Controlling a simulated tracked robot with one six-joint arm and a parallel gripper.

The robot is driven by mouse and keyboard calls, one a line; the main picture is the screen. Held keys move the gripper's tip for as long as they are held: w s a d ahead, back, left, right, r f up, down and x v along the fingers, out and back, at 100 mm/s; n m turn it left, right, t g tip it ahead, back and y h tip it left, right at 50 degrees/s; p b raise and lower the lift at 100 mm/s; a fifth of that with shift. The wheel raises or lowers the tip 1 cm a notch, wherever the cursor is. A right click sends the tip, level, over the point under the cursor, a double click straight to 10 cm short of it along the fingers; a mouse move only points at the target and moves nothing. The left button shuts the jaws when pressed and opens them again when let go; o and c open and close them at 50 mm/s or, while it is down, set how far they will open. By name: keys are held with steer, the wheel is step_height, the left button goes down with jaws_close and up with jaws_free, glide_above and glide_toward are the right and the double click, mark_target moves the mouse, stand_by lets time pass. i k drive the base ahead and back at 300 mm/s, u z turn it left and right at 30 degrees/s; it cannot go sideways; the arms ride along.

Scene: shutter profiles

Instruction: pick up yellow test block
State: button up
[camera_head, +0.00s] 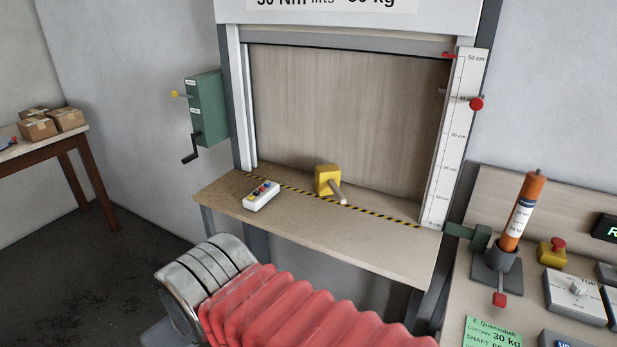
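The yellow test block (322,179) stands on the wooden shelf (370,244), at the yellow-and-black striped line below the opening. A light-coloured peg (338,193) sticks out of its front toward the lower right. My arm, with a red ribbed sleeve and metal segments, fills the bottom middle of the view, in front of the shelf. My gripper is not visible in this view. Nothing is seen touching the block.
A white control box (262,196) with coloured buttons lies left of the block. A height scale (454,140) stands at the opening's right. A green crank box (207,108) hangs left. An orange cylinder (523,212) stands in a holder on the right bench. The shelf's right part is clear.

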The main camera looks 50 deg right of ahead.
mark_target(326, 177)
steer(key=z, duration=0.1)
steer(key=i, duration=0.75)
steer(key=z, duration=0.95)
steer(key=i, duration=0.8)
steer(key=z, duration=0.5)
